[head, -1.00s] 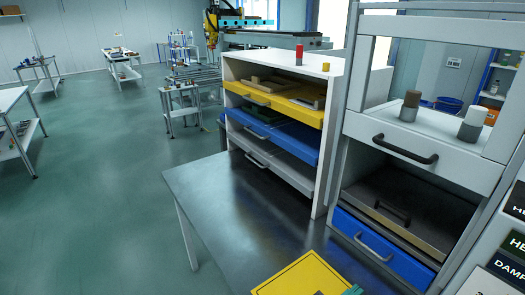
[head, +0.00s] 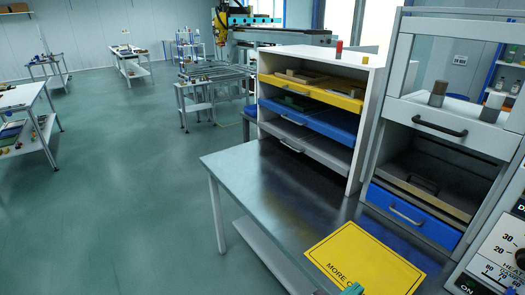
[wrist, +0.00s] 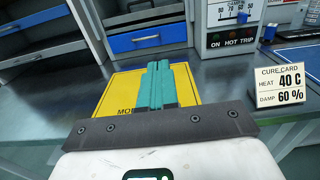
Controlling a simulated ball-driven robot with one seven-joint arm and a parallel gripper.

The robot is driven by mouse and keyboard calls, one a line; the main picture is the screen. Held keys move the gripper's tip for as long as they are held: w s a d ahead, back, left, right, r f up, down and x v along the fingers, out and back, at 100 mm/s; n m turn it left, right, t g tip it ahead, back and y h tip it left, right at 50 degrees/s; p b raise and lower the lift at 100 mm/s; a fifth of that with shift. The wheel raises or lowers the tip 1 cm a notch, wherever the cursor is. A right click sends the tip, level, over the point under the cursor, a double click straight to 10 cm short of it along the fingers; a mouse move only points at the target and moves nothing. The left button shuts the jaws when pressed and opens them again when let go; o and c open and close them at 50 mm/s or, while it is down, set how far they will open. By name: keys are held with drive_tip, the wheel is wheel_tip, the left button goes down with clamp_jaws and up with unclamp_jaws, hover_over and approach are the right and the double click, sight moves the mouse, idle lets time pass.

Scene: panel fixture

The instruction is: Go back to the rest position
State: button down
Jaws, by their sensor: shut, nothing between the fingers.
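My gripper (wrist: 157,66) shows in the wrist view with its two teal fingers pressed together and nothing between them. It is in front of a yellow card (wrist: 125,88) that lies on the grey bench. In the head view only the teal fingertips (head: 352,289) show at the bottom edge, over the near part of the yellow card (head: 365,258). The rest of my gripper is out of the head view. The height of the fingers above the card is hard to tell.
A drawer rack with yellow (head: 311,91), blue (head: 308,118) and grey drawers stands on the bench (head: 262,185). A cabinet with a blue drawer (head: 411,209) is at right. A control panel (head: 497,257) and cure card (wrist: 280,86) are further right. Open floor (head: 120,180) lies left.

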drive_tip(key=s+d+f+m+g+y, duration=0.5)
drive_tip(key=s+d+f+m+g, duration=0.4)
drive_tip(key=s+d+m, duration=0.4)
drive_tip(key=s+a+f+m+y, duration=0.1)
drive_tip(key=s+a+m+y, duration=0.1)
drive_tip(key=s+m+y, duration=0.2)
drive_tip(key=s+a+f+m+y, duration=0.2)
drive_tip(key=s+m+y, duration=0.3)
drive_tip(key=s+m, duration=0.3)
drive_tip(key=s, duration=0.3)
drive_tip(key=shift+a+f+m+g, duration=0.25)
drive_tip(key=shift+a+m+g, duration=0.05)
drive_tip(key=shift+a+m, duration=0.1)
drive_tip(key=shift+w, duration=0.15)
